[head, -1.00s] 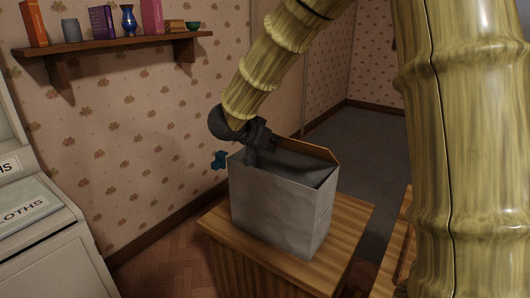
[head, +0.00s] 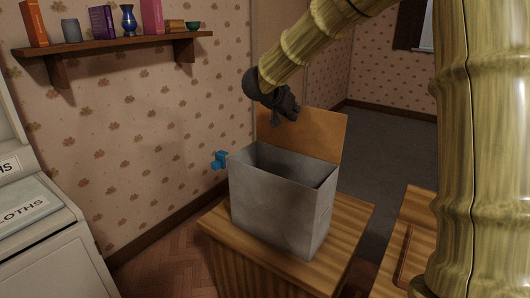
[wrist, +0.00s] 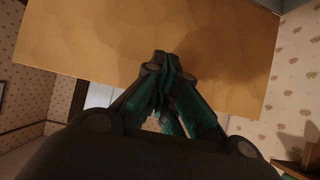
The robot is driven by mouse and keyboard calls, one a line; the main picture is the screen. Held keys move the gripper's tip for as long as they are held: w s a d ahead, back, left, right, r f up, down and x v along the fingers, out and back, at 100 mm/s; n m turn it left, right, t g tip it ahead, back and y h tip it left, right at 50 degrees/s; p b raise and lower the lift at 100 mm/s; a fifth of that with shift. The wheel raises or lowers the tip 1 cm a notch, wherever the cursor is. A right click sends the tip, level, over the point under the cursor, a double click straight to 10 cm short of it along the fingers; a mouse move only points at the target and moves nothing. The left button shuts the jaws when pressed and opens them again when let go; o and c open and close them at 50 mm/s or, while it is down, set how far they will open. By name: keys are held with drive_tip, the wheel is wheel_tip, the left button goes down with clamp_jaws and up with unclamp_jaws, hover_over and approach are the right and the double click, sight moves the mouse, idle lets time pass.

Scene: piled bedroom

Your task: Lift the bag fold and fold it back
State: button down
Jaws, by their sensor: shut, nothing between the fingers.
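A grey bag (head: 277,204) stands upright with its top open on a wooden stand. Its tan fold (head: 318,136) stands up along the bag's back edge. In the wrist view the fold (wrist: 100,40) fills much of the upper picture. My gripper (head: 290,113) is above the bag at the upper left of the fold, on its near side. Its fingers (wrist: 160,62) are shut with nothing between them, and they overlap the fold in the picture. I cannot tell whether they touch it. The bag's inside is dark.
The wooden stand (head: 345,222) bears the bag, with another wooden piece (head: 418,215) to its right. A small blue object (head: 220,159) shows left of the bag. A wall shelf (head: 110,44) with books and vases is at upper left. A pale cabinet (head: 45,255) stands at left.

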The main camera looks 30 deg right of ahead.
drive_tip(key=shift+d+p, duration=0.15)
drive_tip(key=shift+p, duration=0.35)
drive_tip(key=shift+a+p, duration=0.3)
drive_tip(key=shift+p, duration=0.15)
drive_tip(key=s+a+r+p, duration=0.1)
drive_tip(key=a+r+p, duration=0.3)
drive_tip(key=r+p, duration=0.2)
drive_tip(key=p, duration=0.2)
drive_tip(key=shift+s+r+p, duration=0.4)
drive_tip(key=shift+d, duration=0.1)
idle(0.3)
